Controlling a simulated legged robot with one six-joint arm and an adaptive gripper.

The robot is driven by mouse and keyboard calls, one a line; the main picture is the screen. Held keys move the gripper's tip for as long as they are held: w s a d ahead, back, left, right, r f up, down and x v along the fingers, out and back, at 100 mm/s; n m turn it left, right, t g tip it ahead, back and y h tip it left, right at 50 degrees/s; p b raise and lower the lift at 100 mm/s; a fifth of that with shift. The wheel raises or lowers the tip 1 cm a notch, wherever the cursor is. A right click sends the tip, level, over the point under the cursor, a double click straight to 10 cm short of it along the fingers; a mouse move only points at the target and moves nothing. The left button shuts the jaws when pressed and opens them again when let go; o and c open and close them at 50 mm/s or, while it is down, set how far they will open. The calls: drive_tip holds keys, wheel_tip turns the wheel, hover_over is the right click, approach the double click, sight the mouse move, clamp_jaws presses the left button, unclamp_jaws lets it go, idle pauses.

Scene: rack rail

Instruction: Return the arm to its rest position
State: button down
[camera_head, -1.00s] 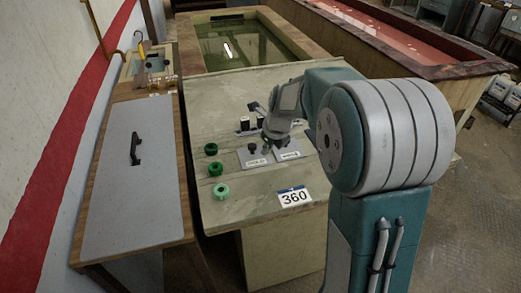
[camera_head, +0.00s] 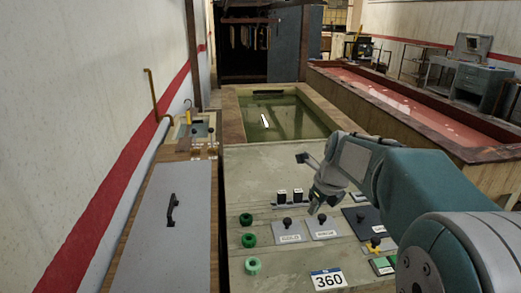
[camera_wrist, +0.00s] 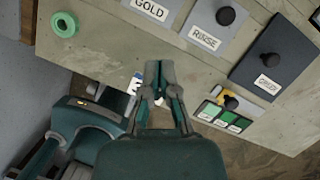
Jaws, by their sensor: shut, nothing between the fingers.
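My gripper (camera_head: 317,207) is shut and empty, at the end of my teal and grey arm in the head view. In that view it appears over the grey-green table (camera_head: 262,168), close to the black-knobbed plates. In the wrist view the fingers of my gripper (camera_wrist: 159,68) are together, with nothing between them. My arm is bent, with its large shoulder joint at the lower right of the head view.
Plates marked GOLD (camera_wrist: 152,8) and RINSE (camera_wrist: 207,27), a dark plate (camera_wrist: 271,60) and green rings (camera_head: 249,240) lie on the table. A side bench (camera_head: 180,240) stands left, a green-water tank (camera_head: 268,115) behind, and a red-filled trough (camera_head: 400,100) at right.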

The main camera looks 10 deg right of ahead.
drive_tip(key=s+a+n+t, duration=0.1)
drive_tip(key=s+a+n, duration=0.1)
drive_tip(key=s+n, duration=1)
drive_tip(key=s+a+n+t+h, duration=0.1)
drive_tip(key=s+a+n, duration=0.2)
drive_tip(key=s+n, duration=0.9)
drive_tip(key=n, duration=0.6)
drive_tip(key=shift+s+r+h, duration=0.15)
drive_tip(key=shift+r+h, duration=0.15)
drive_tip(key=shift+r, duration=0.1)
